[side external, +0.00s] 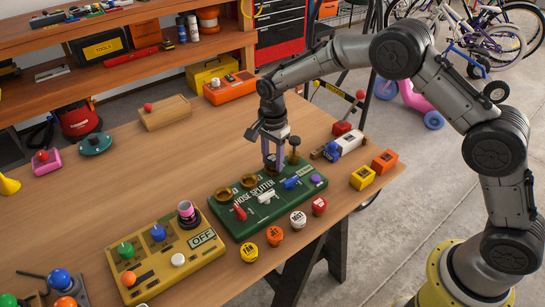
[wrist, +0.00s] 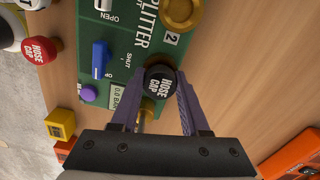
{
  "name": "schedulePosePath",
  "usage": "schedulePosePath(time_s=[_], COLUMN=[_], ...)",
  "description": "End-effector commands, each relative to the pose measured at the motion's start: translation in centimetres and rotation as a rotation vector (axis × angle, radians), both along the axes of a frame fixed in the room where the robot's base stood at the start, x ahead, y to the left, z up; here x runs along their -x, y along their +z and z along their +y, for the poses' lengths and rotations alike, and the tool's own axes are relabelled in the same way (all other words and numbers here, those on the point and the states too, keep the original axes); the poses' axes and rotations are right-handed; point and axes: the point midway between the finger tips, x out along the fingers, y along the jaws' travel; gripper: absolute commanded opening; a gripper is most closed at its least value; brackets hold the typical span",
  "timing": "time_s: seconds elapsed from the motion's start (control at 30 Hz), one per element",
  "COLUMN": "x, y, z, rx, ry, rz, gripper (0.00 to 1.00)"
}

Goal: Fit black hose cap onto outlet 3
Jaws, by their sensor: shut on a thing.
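The green hose splitter (side external: 262,222) lies on the bench; in the wrist view its board (wrist: 130,62) carries a blue lever (wrist: 100,56). My gripper (side external: 273,165) points down over the board's far right part, shut on the black hose cap (wrist: 160,82), whose label faces up. The cap is at the outlet position beyond outlet 2 (wrist: 182,12). It hides what is beneath it, so I cannot tell whether it is seated or just above. Two brass outlets (side external: 222,195) show uncapped to the left. A taller brass fitting (side external: 294,150) stands just right of my fingers.
Red (side external: 319,206), white (side external: 298,220), orange (side external: 274,236) and yellow (side external: 248,253) caps lie along the splitter's front. A yellow switch panel (side external: 160,262) is at left. Yellow (side external: 362,178) and orange (side external: 384,161) blocks are at right. Bench behind the splitter is mostly clear.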

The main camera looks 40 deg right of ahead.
Motion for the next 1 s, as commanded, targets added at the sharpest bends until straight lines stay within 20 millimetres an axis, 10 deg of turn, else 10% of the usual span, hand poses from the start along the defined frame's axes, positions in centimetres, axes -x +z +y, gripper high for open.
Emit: schedulePosePath(time_s=[0.03, 0.07, 0.1, 1.0], x=[0.0, 0.0, 0.0, -0.1], y=[-0.1, -0.1, -0.1, 4.4], z=[0.0, 0.0, 0.0, 0.0], rx=[0.0, 0.0, 0.0, 0.0], ry=[0.0, 0.0, 0.0, 0.0], rz=[0.0, 0.0, 0.0, -0.002], gripper=[0.0, 0.51, 0.58, 0.58])
